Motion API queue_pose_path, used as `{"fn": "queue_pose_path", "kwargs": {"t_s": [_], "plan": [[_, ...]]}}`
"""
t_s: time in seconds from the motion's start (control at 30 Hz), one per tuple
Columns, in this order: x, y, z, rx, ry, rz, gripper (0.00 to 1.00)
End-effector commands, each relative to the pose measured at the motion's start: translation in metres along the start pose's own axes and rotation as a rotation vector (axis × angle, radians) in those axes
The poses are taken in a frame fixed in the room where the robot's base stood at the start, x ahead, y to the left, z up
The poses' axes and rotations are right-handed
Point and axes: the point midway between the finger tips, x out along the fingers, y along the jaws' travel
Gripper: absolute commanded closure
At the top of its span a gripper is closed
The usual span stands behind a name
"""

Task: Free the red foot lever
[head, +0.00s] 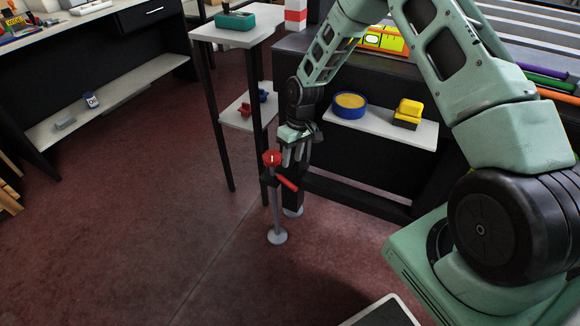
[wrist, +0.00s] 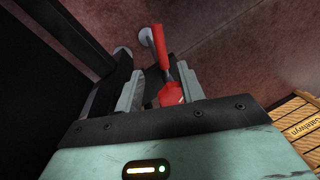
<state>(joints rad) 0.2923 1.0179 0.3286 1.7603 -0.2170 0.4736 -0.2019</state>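The red foot lever (head: 287,183) slopes down from a dark clamp on a thin grey post with a round foot (head: 277,238), beside the dark table leg. A red knob (head: 271,158) tops the post. My gripper (head: 292,160) points down just behind and beside the knob, close to the table leg. In the wrist view the fingers (wrist: 160,85) stand apart. The red lever (wrist: 162,48) shows past the fingertips, and the red knob (wrist: 171,95) appears near the right finger. I cannot tell whether they touch.
A low white shelf (head: 400,127) with a blue roll (head: 350,105) and a yellow-black block (head: 408,113) is right of my gripper. A small white stand (head: 235,36) is to the left. A dark crossbar (head: 355,194) runs low at the right. Open red floor (head: 150,210) lies left.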

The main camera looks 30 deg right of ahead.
Motion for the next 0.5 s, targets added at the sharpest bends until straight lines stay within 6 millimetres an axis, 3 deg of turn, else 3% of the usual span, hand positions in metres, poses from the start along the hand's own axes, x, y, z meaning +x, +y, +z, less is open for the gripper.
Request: {"fn": "queue_pose_path", "kwargs": {"t_s": [0.03,0.2,0.5], "plan": [[-0.012,0.0,0.0,0.001,0.001,0.0,0.61],[-0.032,-0.001,0.0,0.001,0.0,-0.001,0.61],[-0.039,0.0,0.0,0.0,-0.001,-0.001,0.61]]}}
